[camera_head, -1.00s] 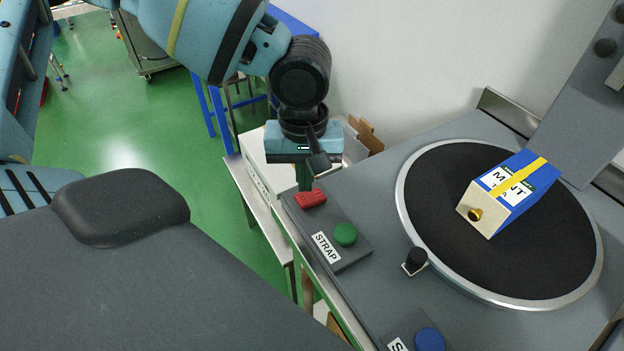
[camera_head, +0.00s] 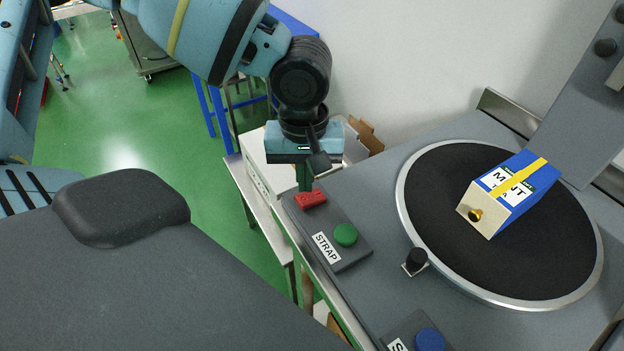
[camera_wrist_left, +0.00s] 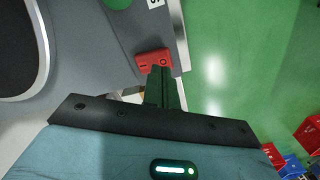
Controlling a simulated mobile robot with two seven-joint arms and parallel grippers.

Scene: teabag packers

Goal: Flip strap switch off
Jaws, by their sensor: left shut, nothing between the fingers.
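The red strap switch (camera_head: 311,199) sits at the far end of a dark control box (camera_head: 348,262) labelled STRAP, with a green button (camera_head: 346,235) beside it. My left gripper (camera_head: 305,186) points down at the switch's far edge, its fingers shut with nothing between them. In the left wrist view the fingertips (camera_wrist_left: 160,72) overlap the lower edge of the red switch (camera_wrist_left: 153,61). I cannot tell for certain whether they press on it. My right gripper is not in view.
A round black turntable (camera_head: 440,225) holds a blue and cream MINT box (camera_head: 508,192) with a yellow strap. A black knob (camera_head: 416,258) stands beside it. A blue button (camera_head: 429,340) is at the front. A white machine (camera_head: 262,165) stands behind my gripper.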

